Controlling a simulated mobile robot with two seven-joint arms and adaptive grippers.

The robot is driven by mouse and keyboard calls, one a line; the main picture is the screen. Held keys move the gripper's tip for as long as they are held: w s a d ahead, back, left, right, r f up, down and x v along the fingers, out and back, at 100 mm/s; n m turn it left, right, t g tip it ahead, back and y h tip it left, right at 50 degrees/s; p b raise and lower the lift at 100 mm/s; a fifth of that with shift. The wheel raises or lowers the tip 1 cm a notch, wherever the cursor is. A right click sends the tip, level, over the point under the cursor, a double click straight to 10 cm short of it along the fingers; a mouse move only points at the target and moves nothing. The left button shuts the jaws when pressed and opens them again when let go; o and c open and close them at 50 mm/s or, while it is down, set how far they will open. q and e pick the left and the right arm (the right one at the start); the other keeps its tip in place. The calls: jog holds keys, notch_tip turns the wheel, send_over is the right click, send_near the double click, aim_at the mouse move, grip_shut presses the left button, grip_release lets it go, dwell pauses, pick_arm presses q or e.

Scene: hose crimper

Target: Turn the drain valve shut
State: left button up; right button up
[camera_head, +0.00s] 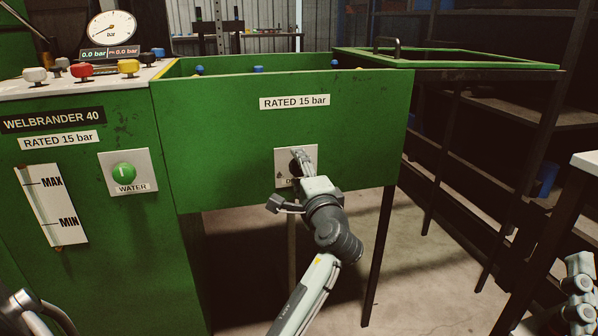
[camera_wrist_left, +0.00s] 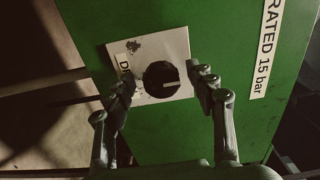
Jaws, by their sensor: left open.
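The drain valve is a round black knob (camera_wrist_left: 161,79) on a pale square plate (camera_head: 282,160) on the front of the green tank. A light mark on the knob points right in the left wrist view, toward the "RATED 15 bar" label. My left gripper (camera_head: 299,163) is at the plate and hides most of the knob in the head view. In the left wrist view, my left gripper (camera_wrist_left: 166,88) is open, with one finger on each side of the knob. Contact cannot be told. Part of my right gripper (camera_head: 579,290) shows at the lower right edge, its fingers unclear.
The green tank (camera_head: 350,115) stands on thin dark legs with open floor below. Left of it are a green water button (camera_head: 124,173), a MAX/MIN level gauge (camera_head: 52,205), a pressure dial (camera_head: 111,28) reading 0.0 bar and coloured knobs. A table edge (camera_head: 586,161) is at right.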

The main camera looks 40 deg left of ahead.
pick_arm(q)
jog(key=v, duration=0.7)
jog(key=shift+s+d, duration=0.15)
jog(key=shift+s, duration=0.05)
dwell(0.3)
